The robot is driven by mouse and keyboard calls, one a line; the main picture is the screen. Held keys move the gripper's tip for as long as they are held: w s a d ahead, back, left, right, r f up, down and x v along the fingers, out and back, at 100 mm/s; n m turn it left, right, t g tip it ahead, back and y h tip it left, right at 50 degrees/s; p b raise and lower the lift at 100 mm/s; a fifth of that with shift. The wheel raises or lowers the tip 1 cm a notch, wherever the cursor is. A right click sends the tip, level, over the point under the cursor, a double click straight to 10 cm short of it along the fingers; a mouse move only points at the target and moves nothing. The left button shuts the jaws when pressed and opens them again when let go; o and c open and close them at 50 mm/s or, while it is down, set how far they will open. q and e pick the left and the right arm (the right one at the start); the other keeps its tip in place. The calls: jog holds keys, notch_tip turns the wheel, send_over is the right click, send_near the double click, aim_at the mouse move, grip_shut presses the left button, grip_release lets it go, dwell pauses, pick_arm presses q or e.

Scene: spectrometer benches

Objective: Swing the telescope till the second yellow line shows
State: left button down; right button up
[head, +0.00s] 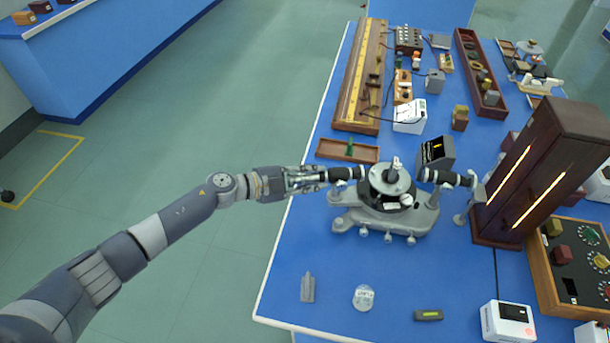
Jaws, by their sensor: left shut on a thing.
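The spectrometer (385,220) stands on the blue bench, with a grey base and a round table in its middle. Its black telescope (346,173) points left from the table. My left gripper (322,177) comes in from the left and is shut on the telescope's outer end. My right gripper is not in view.
A tall brown lamp housing (548,160) with two glowing slits stands to the right. A wooden tray (347,151) lies close behind the telescope. A grey piece (307,288), a round clear disc (363,297) and a dark block (428,315) lie in front, with bare bench between them.

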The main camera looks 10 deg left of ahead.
pick_arm(q)
jog(key=c, duration=1.4)
grip_release()
jog(key=v, duration=1.2)
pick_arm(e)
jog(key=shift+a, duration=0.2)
pick_arm(q)
jog(key=shift+f, duration=0.1)
